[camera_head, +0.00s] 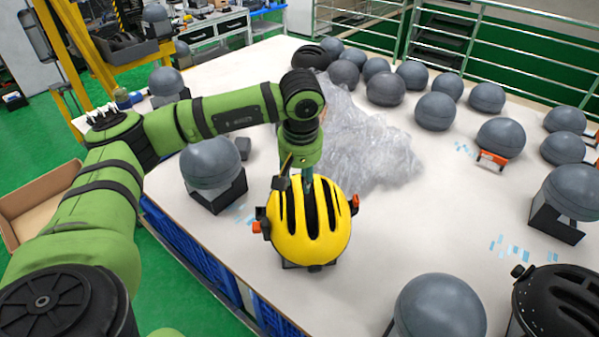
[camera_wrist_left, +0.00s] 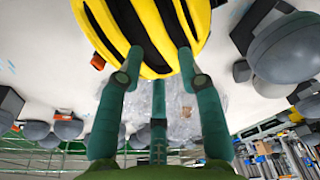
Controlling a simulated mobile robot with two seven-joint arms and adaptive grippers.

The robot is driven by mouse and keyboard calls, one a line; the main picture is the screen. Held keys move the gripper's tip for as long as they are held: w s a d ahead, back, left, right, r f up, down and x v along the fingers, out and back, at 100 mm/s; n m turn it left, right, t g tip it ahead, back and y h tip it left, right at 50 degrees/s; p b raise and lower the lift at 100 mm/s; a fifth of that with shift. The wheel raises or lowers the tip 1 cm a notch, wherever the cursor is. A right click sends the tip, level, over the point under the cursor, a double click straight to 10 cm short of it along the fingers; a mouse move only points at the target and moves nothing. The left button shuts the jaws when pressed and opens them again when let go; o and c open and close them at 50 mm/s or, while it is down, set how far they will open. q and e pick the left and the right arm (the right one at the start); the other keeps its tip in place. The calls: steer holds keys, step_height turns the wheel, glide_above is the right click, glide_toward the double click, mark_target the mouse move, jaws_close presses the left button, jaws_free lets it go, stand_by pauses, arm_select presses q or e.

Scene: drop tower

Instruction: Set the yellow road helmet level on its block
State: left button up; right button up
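The yellow road helmet (camera_head: 312,238), with dark vents and orange side clips, sits in the lower middle of the head view. It also fills the top of the wrist view (camera_wrist_left: 197,22). A little of a dark block (camera_head: 290,265) shows under its near edge; most of the block is hidden, so I cannot tell whether the helmet is level. My left gripper (camera_head: 299,178) is at the helmet's far upper edge, fingers pointing at the shell. In the wrist view, its fingers (camera_wrist_left: 160,62) reach the ribs; their grip is unclear. My right gripper is out of view.
Clear crumpled plastic (camera_head: 365,150) lies behind the helmet. A grey dome on a black block (camera_head: 212,165) stands to its left, another dome (camera_head: 440,308) at lower right. A black helmet (camera_head: 560,300) is at the right edge. Several domes fill the table's back right.

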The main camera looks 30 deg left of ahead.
mark_target(299, 196)
arm_select(q)
steer(key=f+b, duration=0.1)
steer(key=f, duration=0.1)
steer(key=f+b, duration=0.3)
steer(key=shift+w+a+f, duration=0.25)
steer(key=shift+w+f, duration=0.05)
steer(key=shift+w, duration=0.05)
steer(key=shift+s+f, duration=0.1)
steer(key=shift+f, duration=0.2)
steer(key=shift+s+d+f+b, duration=0.15)
steer(key=shift+s+b, duration=0.1)
steer(key=shift+b, duration=0.15)
steer(key=shift+w+f, duration=0.1)
steer(key=shift+o, duration=0.4)
steer(key=shift+w+f, duration=0.1)
steer(key=shift+w, duration=0.1)
steer(key=shift+w+a, duration=0.1)
steer(key=shift+a, duration=0.15)
steer(key=shift+c, duration=1.4)
steer(key=shift+r, duration=0.2)
steer(key=shift+c, duration=0.5)
